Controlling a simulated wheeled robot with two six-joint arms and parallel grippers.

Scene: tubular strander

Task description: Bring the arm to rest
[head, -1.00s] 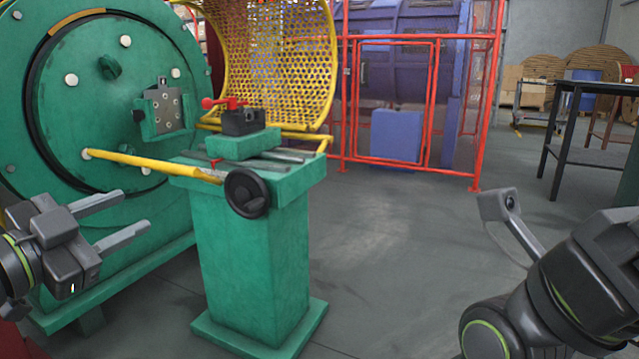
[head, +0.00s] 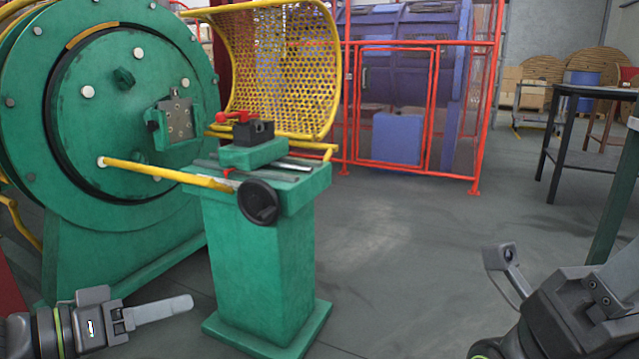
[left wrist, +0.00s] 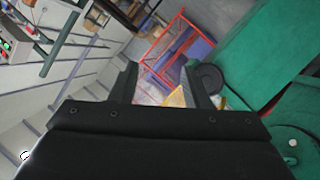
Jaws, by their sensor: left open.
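My left gripper (head: 150,312) is low at the left edge of the head view, in front of the green machine's base and left of the green pedestal. Its fingers point right, nearly level, and partly overlap in this view. In the left wrist view its two dark fingers (left wrist: 160,85) stand apart with nothing between them. The gripper is open and empty, touching nothing that I can see. My right arm (head: 580,310) shows at the lower right with a small bracket (head: 505,262); its gripper fingers are not visible.
A green round machine (head: 130,110) stands at left. A green pedestal (head: 262,260) with a black handwheel (head: 259,202) and yellow bar (head: 165,172) stands close by. A red cage (head: 434,110) is behind. A dark table (head: 590,92) is at right. The middle floor (head: 410,250) is clear.

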